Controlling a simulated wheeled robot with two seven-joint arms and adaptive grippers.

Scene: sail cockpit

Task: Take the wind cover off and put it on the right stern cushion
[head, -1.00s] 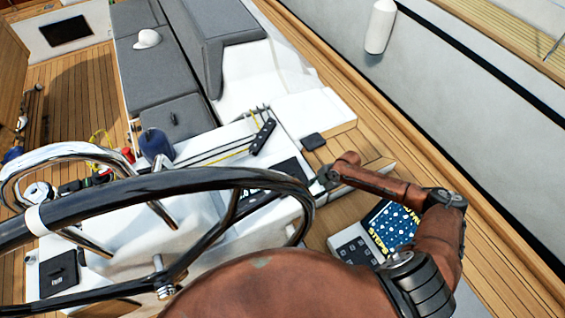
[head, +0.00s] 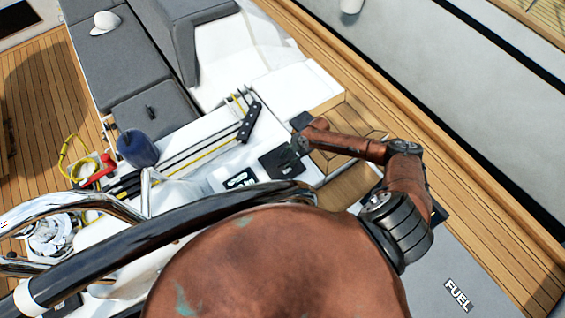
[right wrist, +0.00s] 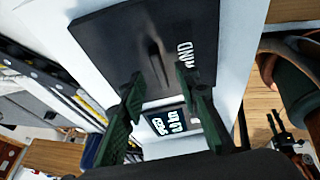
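The wind cover (head: 281,161) is a flat dark square panel on the white cockpit surface, left of my right gripper in the head view. In the right wrist view, the wind cover (right wrist: 150,45) shows a raised ridge in its middle and pale letters reading "ND". My right gripper (head: 303,146) is over the cover's right side. Its two green-black fingers (right wrist: 158,78) are apart with nothing between them, and point at the ridge. I cannot tell whether they touch the cover. My left gripper is out of view. I cannot make out which surface is the right stern cushion.
A dark panel with white lettering (head: 240,179) lies beside the cover. A black rope-clutch block (head: 249,122), a blue winch cover (head: 137,148) and the steering wheel (head: 120,254) are nearby. Grey cushions with a white cap (head: 104,23) lie farther forward. A grey surface reads "FUEL" (head: 457,296).

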